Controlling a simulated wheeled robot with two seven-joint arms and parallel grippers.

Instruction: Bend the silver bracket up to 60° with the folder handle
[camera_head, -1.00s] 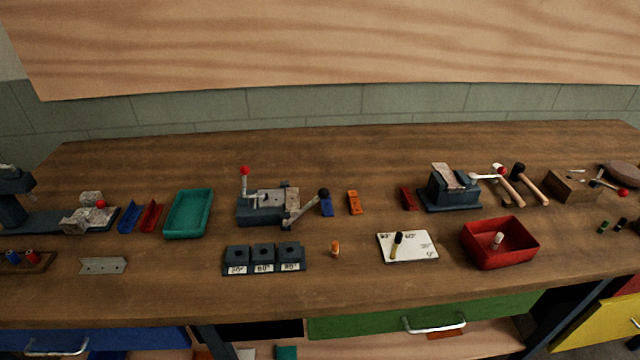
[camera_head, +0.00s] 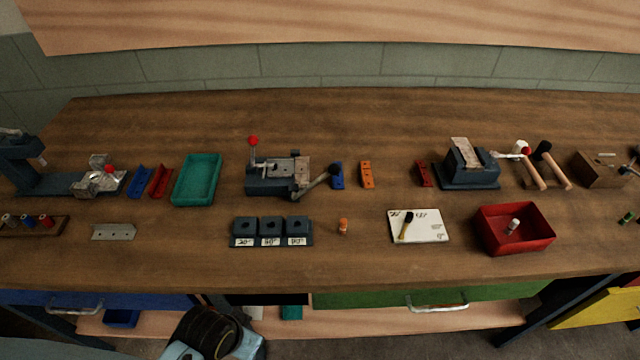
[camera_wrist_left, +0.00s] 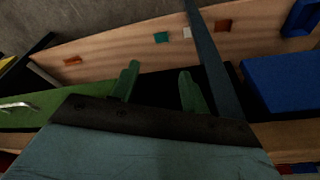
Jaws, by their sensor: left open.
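The silver bracket (camera_head: 113,232) is a flat grey strip with holes, lying on the bench at the front left in the head view. The folder (camera_head: 270,181) is a dark blue block with a metal top, at the middle of the bench. My left gripper (camera_wrist_left: 158,84) is open and empty in the left wrist view, facing the drawers and lower shelf. My right gripper is not in view.
Blocks with angle labels (camera_head: 270,231) and an orange peg (camera_head: 343,226) stand in front of the folder. A teal tray (camera_head: 197,180) is to its left. A white card (camera_head: 419,226) and red bin (camera_head: 515,229) are at right. The bench's front strip is clear.

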